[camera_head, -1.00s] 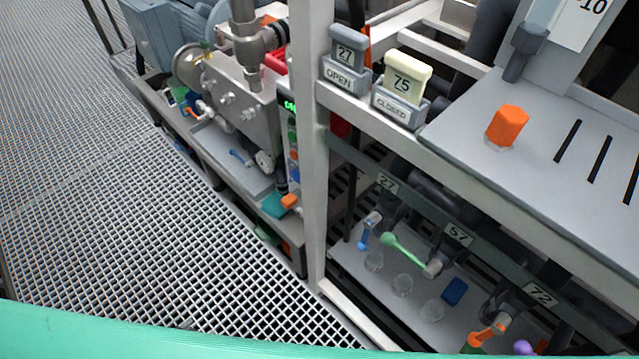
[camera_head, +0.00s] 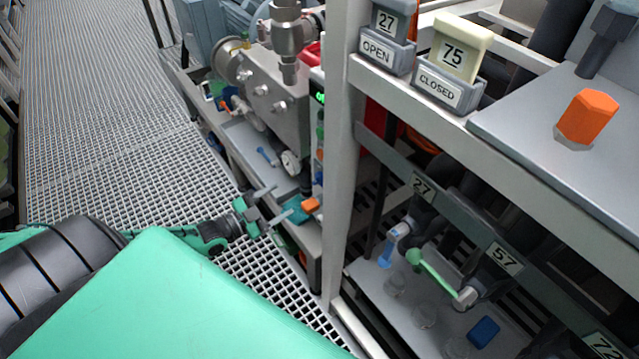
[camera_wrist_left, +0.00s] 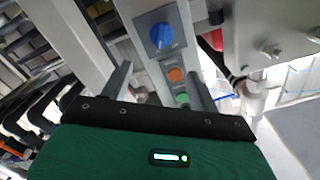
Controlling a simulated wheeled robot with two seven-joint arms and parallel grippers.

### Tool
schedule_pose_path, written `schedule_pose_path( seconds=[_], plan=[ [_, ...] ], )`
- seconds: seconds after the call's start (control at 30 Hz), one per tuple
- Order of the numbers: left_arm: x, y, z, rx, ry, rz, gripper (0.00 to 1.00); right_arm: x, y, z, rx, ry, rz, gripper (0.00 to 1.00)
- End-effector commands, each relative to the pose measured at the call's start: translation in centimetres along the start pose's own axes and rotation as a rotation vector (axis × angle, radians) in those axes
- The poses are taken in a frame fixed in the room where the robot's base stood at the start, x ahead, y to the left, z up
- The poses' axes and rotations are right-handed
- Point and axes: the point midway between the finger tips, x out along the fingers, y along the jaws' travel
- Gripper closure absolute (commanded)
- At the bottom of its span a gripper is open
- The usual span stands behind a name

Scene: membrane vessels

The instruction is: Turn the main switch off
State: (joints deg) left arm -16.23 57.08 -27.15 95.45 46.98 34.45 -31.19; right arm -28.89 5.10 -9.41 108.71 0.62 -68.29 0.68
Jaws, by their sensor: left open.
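A blue rotary knob (camera_wrist_left: 162,36), which looks like the main switch, sits on a narrow grey panel (camera_wrist_left: 150,15) in the left wrist view. Its pointer mark runs roughly along the panel. An orange button (camera_wrist_left: 175,74) and a green button (camera_wrist_left: 182,98) are in line below it. In the head view this panel (camera_head: 319,140) stands edge-on behind the white post. My left gripper (camera_head: 276,203) is open and empty, in front of the panel and apart from it. My right gripper is out of view.
A white post (camera_head: 345,150) stands right of the panel. A grey pump block (camera_head: 275,105) and tray (camera_head: 255,150) lie behind my gripper. A teal piece with an orange part (camera_head: 311,204) is close to the fingertips. Grated floor (camera_head: 100,150) is open at left.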

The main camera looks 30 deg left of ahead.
Motion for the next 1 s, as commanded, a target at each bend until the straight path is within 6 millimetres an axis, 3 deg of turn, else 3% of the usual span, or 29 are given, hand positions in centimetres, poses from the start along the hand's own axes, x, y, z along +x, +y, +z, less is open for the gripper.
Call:
schedule_pose_path(
  seconds=[0.6,1.0],
  plan=[
    [9.1,0.0,0.1,0.001,0.001,-0.001,0.38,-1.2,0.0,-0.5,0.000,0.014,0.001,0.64],
    [12.2,0.0,0.1,0.000,-0.002,0.001,0.38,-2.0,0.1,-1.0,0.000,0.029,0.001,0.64]
  ],
)
